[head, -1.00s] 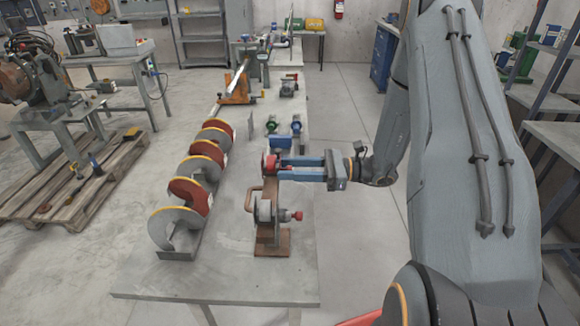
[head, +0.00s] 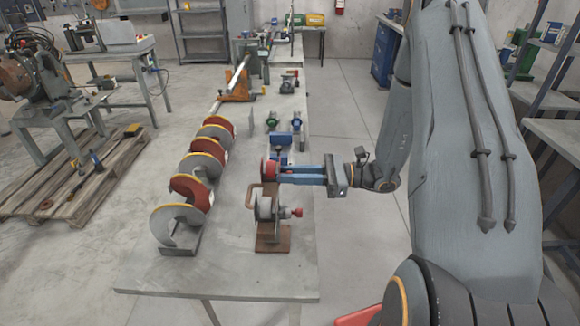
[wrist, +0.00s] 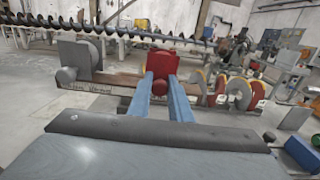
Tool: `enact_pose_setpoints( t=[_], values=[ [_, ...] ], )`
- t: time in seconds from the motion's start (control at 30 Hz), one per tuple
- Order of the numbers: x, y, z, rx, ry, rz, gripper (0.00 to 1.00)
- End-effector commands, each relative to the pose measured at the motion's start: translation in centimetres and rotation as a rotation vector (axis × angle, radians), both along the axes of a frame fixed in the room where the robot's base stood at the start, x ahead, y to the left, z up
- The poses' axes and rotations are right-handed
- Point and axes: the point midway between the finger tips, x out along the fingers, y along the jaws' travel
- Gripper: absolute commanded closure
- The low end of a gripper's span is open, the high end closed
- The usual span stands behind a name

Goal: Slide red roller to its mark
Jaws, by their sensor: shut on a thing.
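The red roller (head: 269,170) sits on the brown rail (head: 270,240) of a stand on the bench, beyond the grey roller (head: 264,208). My gripper (head: 281,170) reaches in from the right and is shut on the red roller's near side. In the wrist view the two blue fingers run up to the red roller (wrist: 163,63), and their tips hide part of it. I cannot make out the mark clearly.
A long auger with red and grey flights (head: 189,190) lies left of the stand. The grey roller has a red knob (head: 297,212); a bent handle (head: 251,194) stands nearby. A blue fixture (head: 281,141) stands beyond. The bench's near end (head: 220,277) is clear.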

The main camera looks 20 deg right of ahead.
Motion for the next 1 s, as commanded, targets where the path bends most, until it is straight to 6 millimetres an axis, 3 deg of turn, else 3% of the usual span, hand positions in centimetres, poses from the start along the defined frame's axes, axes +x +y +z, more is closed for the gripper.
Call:
enact_pose_setpoints(
  t=[0.2,0.23,0.33,0.67,1.0],
  values=[
    [0.0,0.0,0.0,-0.001,-0.002,0.000,1.00],
    [0.0,0.0,0.0,-0.001,-0.002,0.000,0.80],
    [0.0,0.0,0.0,-0.001,-0.002,0.000,0.64],
    [0.0,-0.3,0.0,0.000,-0.002,-0.001,0.64],
    [-1.4,-5.0,-0.2,-0.001,-0.003,-0.004,0.64]
  ],
)
